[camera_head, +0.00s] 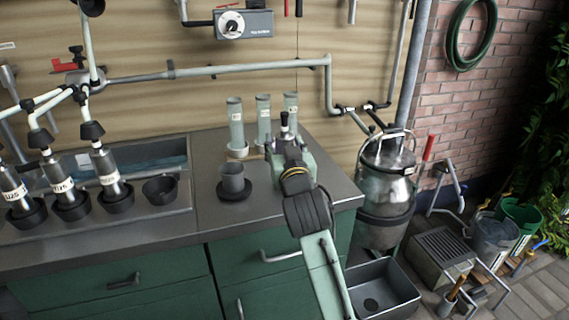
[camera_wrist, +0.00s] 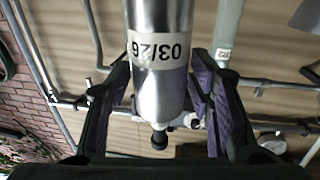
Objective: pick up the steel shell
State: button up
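A steel shell (camera_wrist: 160,85) with a white 03/26 label, upside down in the wrist view, lies between the two fingers of my gripper (camera_wrist: 161,95). Its purple-padded fingers flank the shell closely; I cannot tell whether both pads touch it. The narrow end of the shell has a black cap. In the head view my gripper (camera_head: 287,150) is over the right part of the counter, with a dark cap (camera_head: 284,118) rising beyond it. My arm hides most of that shell and its base there. Several similar steel shells (camera_head: 107,174) stand in black cups at left.
Pale tubes (camera_head: 236,125) stand behind my gripper near the wall. A grey cup on a dark base (camera_head: 233,183) and an empty black cup (camera_head: 160,189) are to its left. A pipe (camera_head: 230,68) runs along the wall above. A steel churn (camera_head: 385,185) stands right of the counter (camera_head: 215,220).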

grip_shut()
dwell(0.4)
